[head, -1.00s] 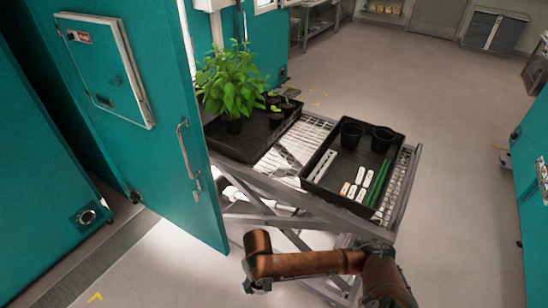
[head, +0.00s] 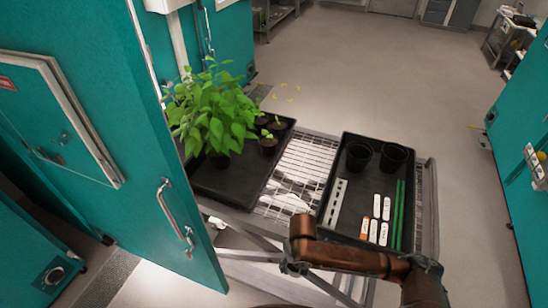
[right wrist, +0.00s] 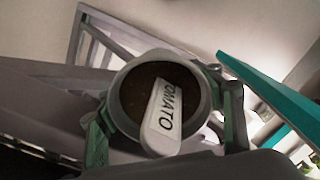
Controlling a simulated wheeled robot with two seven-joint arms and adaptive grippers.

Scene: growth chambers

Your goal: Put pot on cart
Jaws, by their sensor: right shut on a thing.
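In the right wrist view, a round dark pot (right wrist: 124,112) filled with soil holds a white label reading TOMATO. The fingers of my right gripper (right wrist: 165,120) are shut on it from both sides. In the head view my copper right arm crosses the near edge of the cart. The held pot is not clearly visible there. The cart (head: 297,172) has a wire-mesh top and grey frame. A bare mesh strip lies between its two black trays. My left gripper is not in view.
The left tray (head: 216,190) holds a leafy plant (head: 213,118) and small seedling pots. The right tray (head: 346,219) holds two empty black pots, white labels and green sticks. An open teal door (head: 150,130) stands close left of the cart. Floor is clear beyond.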

